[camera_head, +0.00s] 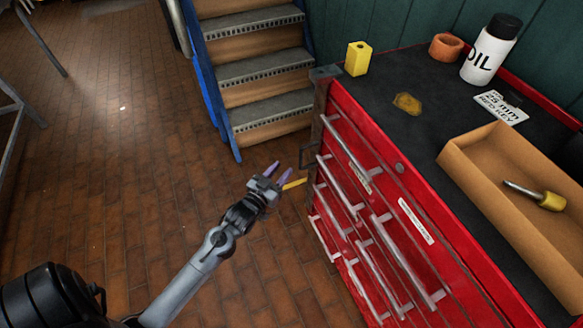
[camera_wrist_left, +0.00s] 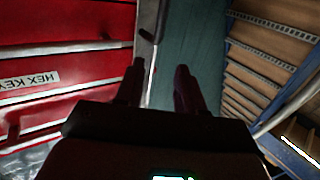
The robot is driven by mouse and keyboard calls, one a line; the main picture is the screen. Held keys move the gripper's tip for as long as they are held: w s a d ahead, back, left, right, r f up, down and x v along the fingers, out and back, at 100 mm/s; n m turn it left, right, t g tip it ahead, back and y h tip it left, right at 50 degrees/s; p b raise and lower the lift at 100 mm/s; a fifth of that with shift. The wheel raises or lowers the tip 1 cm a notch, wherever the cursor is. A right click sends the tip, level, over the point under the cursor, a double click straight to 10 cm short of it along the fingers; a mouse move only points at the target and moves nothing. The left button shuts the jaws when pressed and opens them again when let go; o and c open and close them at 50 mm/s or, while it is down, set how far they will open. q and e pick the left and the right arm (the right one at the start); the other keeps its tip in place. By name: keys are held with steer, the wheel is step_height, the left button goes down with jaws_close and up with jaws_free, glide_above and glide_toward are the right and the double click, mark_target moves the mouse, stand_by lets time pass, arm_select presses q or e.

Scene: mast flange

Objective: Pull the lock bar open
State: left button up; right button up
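The lock bar (camera_head: 318,130) is a narrow dark grey upright strip along the left front edge of the red tool cabinet (camera_head: 345,100), with a small dark handle (camera_head: 308,155) sticking out to the left. In the left wrist view, the bar (camera_wrist_left: 148,70) runs upright beside the red drawers, its handle (camera_wrist_left: 149,37) just beyond the fingertips. My left gripper (camera_head: 278,172) is open and empty, a little left of and below the handle, apart from it. Its two fingers (camera_wrist_left: 160,75) also show spread in the left wrist view. My right gripper is not in view.
Steps with blue side rails (camera_head: 262,75) stand behind and left of the cabinet. Several drawer handles (camera_head: 347,152) project from its front. A cardboard tray (camera_head: 462,165), an oil bottle (camera_head: 490,50) and a yellow block (camera_head: 357,58) stand on top.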

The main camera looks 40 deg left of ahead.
arm_select(q)
steer(key=b, duration=0.4)
glide_toward(300, 157)
steer(key=w+b, duration=0.1)
steer(key=w, duration=0.2)
steer(key=w+a+b, duration=0.1)
steer(key=w+b, duration=0.1)
steer(key=w, duration=0.1)
steer(key=w+b, duration=0.1)
steer(key=w, duration=0.2)
steer(key=shift+w+a+f, duration=0.15)
steer(key=shift+a+f, duration=0.2)
steer(key=shift+w+a+r+b, duration=0.1)
steer(key=shift+w+b, duration=0.3)
steer(key=shift+w, duration=0.3)
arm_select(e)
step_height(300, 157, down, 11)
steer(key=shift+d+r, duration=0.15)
arm_select(q)
jaws_close()
